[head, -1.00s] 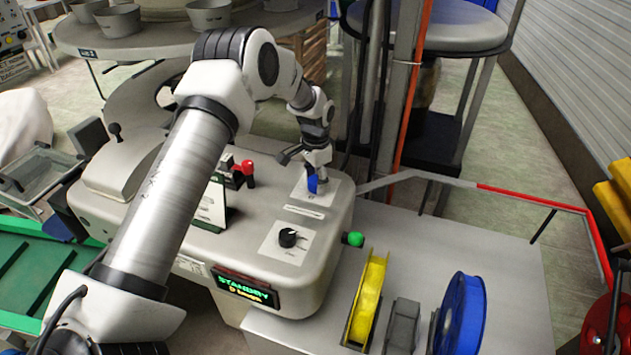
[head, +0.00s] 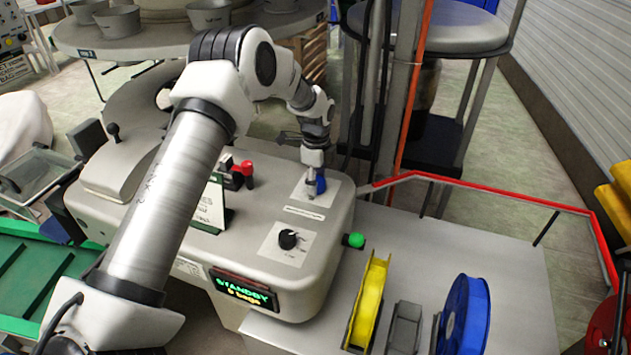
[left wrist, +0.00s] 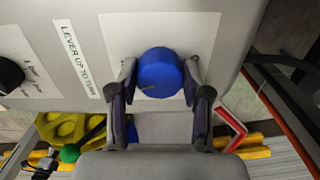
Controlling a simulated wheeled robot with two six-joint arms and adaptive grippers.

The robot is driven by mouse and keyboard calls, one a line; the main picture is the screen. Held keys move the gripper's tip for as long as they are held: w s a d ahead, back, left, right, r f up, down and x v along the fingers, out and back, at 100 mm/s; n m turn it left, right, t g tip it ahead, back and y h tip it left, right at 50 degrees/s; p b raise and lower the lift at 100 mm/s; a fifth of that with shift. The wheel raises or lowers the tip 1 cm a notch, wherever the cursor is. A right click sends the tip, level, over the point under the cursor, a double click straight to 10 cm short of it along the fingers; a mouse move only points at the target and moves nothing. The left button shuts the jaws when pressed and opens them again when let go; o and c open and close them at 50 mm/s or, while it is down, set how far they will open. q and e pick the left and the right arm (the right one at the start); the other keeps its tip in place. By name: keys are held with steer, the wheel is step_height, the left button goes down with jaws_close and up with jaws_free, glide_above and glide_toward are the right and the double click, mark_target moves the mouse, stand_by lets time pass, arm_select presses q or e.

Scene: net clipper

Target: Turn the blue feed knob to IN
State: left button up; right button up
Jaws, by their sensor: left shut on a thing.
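The blue feed knob (head: 321,184) sits on a white label plate at the far right of the grey machine top. In the left wrist view the round blue knob (left wrist: 160,70) fills the space between my fingertips, with a small mark on its face. My left gripper (left wrist: 160,80) is shut on the knob from above, one finger on each side. In the head view the gripper (head: 315,180) hides part of the knob and its plate. The plate's IN marking cannot be read. My right gripper is out of view.
A black knob (head: 288,239) and a red-topped lever (head: 246,168) stand on the same machine. A lit display (head: 243,290) reads STANDBY. A green button (head: 355,240) sticks out at the side. Yellow (head: 368,302) and blue (head: 463,314) spools stand to the right.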

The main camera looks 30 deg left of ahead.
arm_select(q)
steer(key=shift+s+f+m, duration=0.1)
steer(key=shift+f+m, duration=0.1)
steer(key=shift+m, duration=1.8)
steer(key=shift+d, duration=0.1)
